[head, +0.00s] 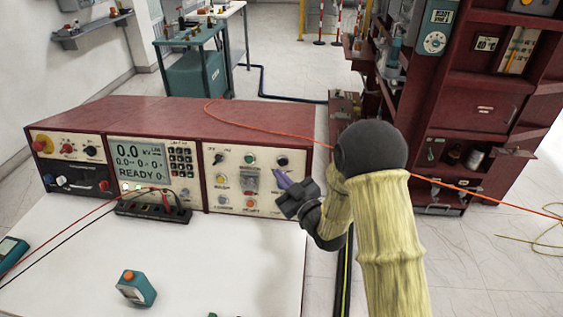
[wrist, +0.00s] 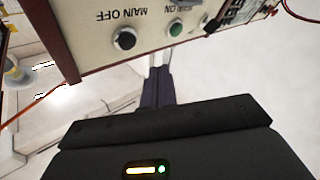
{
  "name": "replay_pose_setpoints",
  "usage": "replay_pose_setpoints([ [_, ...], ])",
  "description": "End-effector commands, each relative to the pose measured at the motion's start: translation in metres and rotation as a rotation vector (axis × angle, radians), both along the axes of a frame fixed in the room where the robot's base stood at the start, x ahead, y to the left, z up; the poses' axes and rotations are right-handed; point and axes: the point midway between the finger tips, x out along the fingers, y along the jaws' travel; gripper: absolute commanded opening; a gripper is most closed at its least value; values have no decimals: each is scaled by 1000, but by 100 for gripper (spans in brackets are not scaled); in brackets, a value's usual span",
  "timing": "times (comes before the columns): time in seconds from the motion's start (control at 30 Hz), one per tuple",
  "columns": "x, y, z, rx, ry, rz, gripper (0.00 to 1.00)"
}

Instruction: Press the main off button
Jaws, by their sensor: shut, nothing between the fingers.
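The main off button (wrist: 125,38) is a round black knob under an upside-down "MAIN OFF" label in the wrist view. In the head view it appears as the black knob (head: 283,161) at the upper right of the right-hand control panel. The green main on button (wrist: 177,28) sits beside it, and shows in the head view (head: 249,159) to its left. My gripper (head: 279,174) is shut and empty, its fingertips in front of the panel just below the black knob. In the wrist view the fingertips (wrist: 160,62) appear between the two buttons, apart from the black one.
The red console (head: 170,112) stands on a white table (head: 220,270). A teal handheld device (head: 136,289) lies at the front. An orange cable (head: 270,132) runs over the console. A dark red cabinet (head: 480,110) stands at the right.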

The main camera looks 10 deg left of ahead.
Motion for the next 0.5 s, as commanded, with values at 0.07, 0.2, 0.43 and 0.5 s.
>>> replay_pose_setpoints([
  [0.07,10,-1,-2,-1,-1,-2,0],
  [0.2,25,0,-8,0,-1,-2,0],
  [0.43,34,1,-9,0,1,-1,0],
  [0.5,34,2,-8,-1,1,0,0],
])
